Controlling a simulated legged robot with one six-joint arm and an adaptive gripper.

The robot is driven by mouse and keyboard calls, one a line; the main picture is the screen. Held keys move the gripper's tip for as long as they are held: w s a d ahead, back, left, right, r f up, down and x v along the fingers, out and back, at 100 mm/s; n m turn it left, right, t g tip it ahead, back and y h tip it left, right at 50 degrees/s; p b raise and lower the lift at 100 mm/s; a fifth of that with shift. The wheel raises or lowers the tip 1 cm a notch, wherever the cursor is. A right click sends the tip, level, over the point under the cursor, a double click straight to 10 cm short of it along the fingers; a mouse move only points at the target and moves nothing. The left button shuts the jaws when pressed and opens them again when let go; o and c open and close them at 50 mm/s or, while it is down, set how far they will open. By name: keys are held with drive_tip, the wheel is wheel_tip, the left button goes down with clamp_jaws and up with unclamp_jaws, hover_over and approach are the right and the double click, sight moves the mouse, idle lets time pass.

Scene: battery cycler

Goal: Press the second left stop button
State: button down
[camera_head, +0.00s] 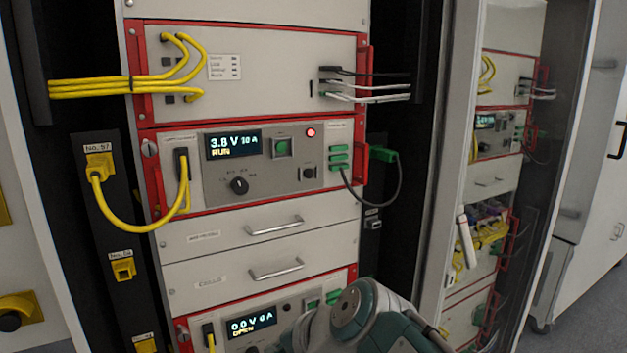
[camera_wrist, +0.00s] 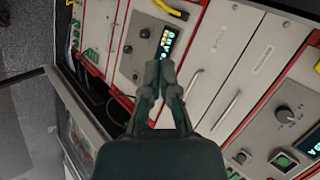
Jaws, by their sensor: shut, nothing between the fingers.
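In the head view, the upper cycler unit (camera_head: 215,177) has a lit display reading 3.8 V and RUN, a green-lit button (camera_head: 282,147), a small dark button (camera_head: 308,173) and a red light. Below it, the lower unit (camera_head: 214,328) has a display reading 0.0 V and OPEN; my arm covers its right part. In the wrist view, the panels appear turned on their side. My gripper (camera_wrist: 160,72) is shut and empty, its fingertips together in front of the lower unit (camera_wrist: 149,14) and the drawers. I cannot tell whether it touches anything. Button labels are too small to read.
Two drawers with handles (camera_head: 276,226) (camera_head: 276,268) lie between the units. Yellow cables (camera_head: 135,222) loop at the left, and a dark cable with a green plug (camera_head: 384,153) hangs at the right. A cabinet door frame (camera_head: 447,130) stands right of the rack.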

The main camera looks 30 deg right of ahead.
drive_tip(key=w+d+r+m+t+h, duration=0.1)
drive_tip(key=w+d+r+m+t, duration=0.4)
drive_tip(key=d+r+m, duration=0.3)
drive_tip(key=w+d+r+m+t+h, duration=0.2)
drive_tip(key=w+d+r+m+t, duration=0.2)
drive_tip(key=w+d+r+m, duration=0.3)
drive_tip(key=d+m, duration=0.4)
drive_tip(key=m, duration=0.5)
drive_tip(key=shift+r+t, duration=0.35)
drive_tip(key=shift+t, duration=0.05)
approach(309, 174)
drive_tip(key=w, duration=0.6)
drive_tip(key=shift+w+a, duration=0.25)
drive_tip(key=shift+w, duration=0.7)
